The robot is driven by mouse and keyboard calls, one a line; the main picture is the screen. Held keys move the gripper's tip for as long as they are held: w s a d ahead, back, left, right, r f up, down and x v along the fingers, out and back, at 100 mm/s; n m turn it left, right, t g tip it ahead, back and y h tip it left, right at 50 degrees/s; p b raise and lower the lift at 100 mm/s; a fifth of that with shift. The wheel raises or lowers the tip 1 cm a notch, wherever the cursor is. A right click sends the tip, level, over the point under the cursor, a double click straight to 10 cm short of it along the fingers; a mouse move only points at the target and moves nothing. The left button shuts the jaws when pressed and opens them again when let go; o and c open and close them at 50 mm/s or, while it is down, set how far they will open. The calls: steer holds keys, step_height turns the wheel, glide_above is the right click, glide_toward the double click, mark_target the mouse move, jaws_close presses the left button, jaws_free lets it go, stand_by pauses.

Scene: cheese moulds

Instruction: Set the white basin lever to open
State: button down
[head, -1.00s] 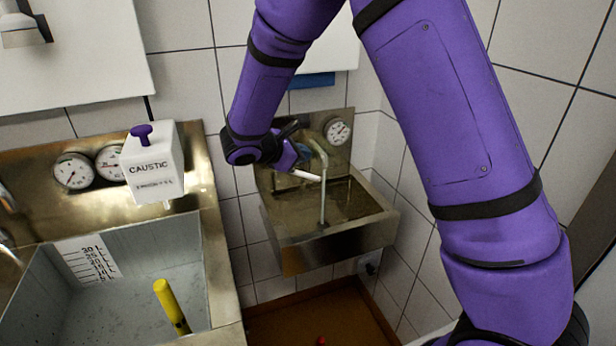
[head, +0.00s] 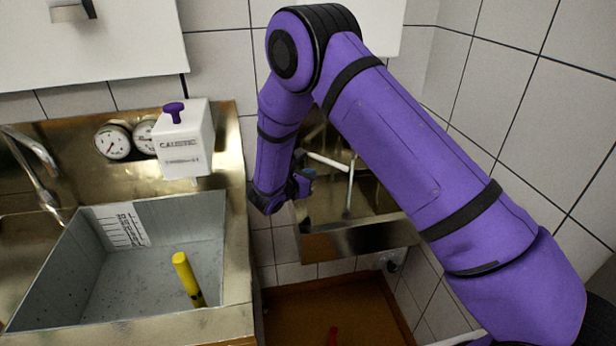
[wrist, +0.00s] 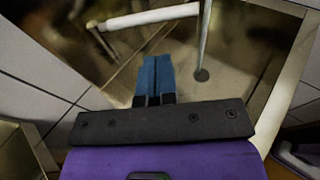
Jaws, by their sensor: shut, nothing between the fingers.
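The white basin lever (head: 328,162) is a pale rod over the small metal basin (head: 360,242) on the wall. In the wrist view the lever (wrist: 150,17) lies across the top, slightly tilted. A thin pale column (head: 350,188), which looks like running water, stands beside the lever's right end and meets the basin floor near a dark drain. My gripper (wrist: 157,75) is shut and empty, its blue fingertips together below the lever in the wrist view, apart from it. In the head view my gripper (head: 306,175) is at the basin's left side, partly hidden by my arm.
A large sink (head: 150,265) with a yellow rod (head: 188,278) stands at left. A white box labelled CAUSTIC (head: 184,140) with a purple knob is above it, beside round gauges (head: 113,142). A tiled wall is close on the right. A brown tray (head: 325,310) lies below the basin.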

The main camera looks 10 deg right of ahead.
mark_target(333, 164)
steer(key=x, duration=1)
steer(key=shift+w+d, duration=0.1)
steer(key=shift+w+d+n+t+y, duration=0.35)
steer(key=shift+d+n+t+y, duration=0.45)
steer(key=r+x, duration=0.1)
steer(key=x, duration=0.5)
steer(key=shift+w, duration=0.1)
stand_by(0.4)
